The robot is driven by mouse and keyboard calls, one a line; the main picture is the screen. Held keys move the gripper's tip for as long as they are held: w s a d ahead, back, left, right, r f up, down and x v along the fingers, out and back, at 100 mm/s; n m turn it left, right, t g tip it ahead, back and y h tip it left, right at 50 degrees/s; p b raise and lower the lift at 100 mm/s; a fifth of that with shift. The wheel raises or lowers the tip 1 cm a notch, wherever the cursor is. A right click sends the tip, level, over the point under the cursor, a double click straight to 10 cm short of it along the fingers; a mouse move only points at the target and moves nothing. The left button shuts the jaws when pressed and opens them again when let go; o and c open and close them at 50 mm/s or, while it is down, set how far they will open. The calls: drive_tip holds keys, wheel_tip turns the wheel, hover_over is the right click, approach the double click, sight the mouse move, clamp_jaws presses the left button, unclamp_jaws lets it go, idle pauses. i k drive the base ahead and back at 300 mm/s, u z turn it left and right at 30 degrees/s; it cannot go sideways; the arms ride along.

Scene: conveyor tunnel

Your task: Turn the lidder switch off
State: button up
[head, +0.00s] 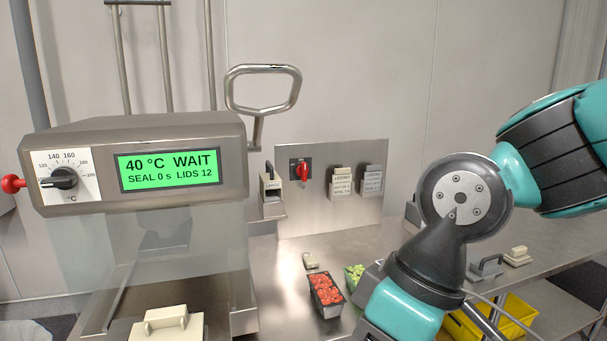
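The lidder (135,130) stands at the left, a steel machine with a green display (168,169) reading "40 °C WAIT, SEAL 0 s, LIDS 12". A red rotary switch (301,171) on a dark plate is mounted on the upright steel panel behind the bench. Its handle looks roughly upright; its position marking is too small to read. A black temperature dial (64,178) and a red knob (12,184) are at the lidder's left end. My arm crosses the right side, and my gripper is out of the picture below.
A tray of red fruit (326,292) and a green-filled tray (354,275) sit on the steel bench. Labelled cream-topped holders (341,184) hang on the panel. A looped steel handle (262,90) rises behind the lidder. A yellow crate (510,315) is below right.

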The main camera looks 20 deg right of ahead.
sight(302, 171)
drive_tip(key=u, duration=0.4)
drive_tip(key=i, duration=0.95)
drive_tip(key=z, duration=0.4)
